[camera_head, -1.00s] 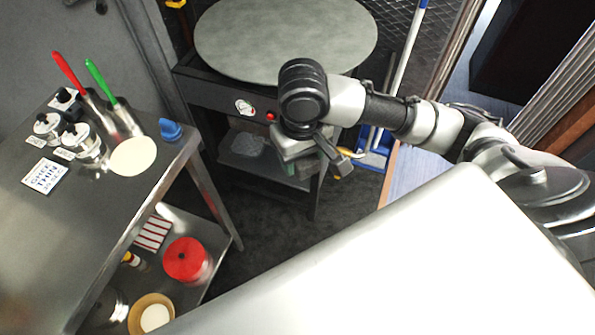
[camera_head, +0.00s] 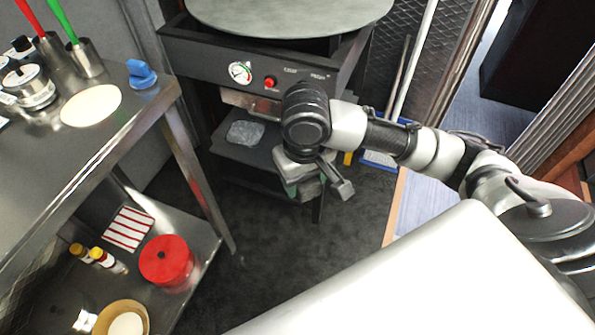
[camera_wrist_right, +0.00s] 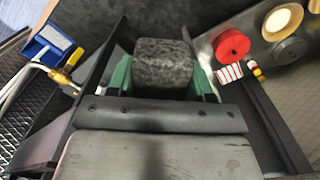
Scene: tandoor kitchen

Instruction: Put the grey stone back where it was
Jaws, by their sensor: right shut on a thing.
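My right gripper (camera_wrist_right: 163,84) is shut on the grey stone (camera_wrist_right: 167,62), a speckled dark grey block between its green finger pads in the right wrist view. In the head view the right gripper (camera_head: 308,190) is in front of the lower shelf (camera_head: 262,155) of the black griddle stand. The stone is mostly hidden there by my wrist and gripper. A pale, crinkled lump (camera_head: 245,133) lies on that shelf, left of the gripper. The left gripper is not in view.
The round griddle (camera_head: 290,15) tops the stand, with a gauge and red button (camera_head: 270,82) on its front. A steel table (camera_head: 75,150) stands at left, with a red tub (camera_head: 166,262) on its lower shelf. Dark floor (camera_head: 270,250) lies clear between.

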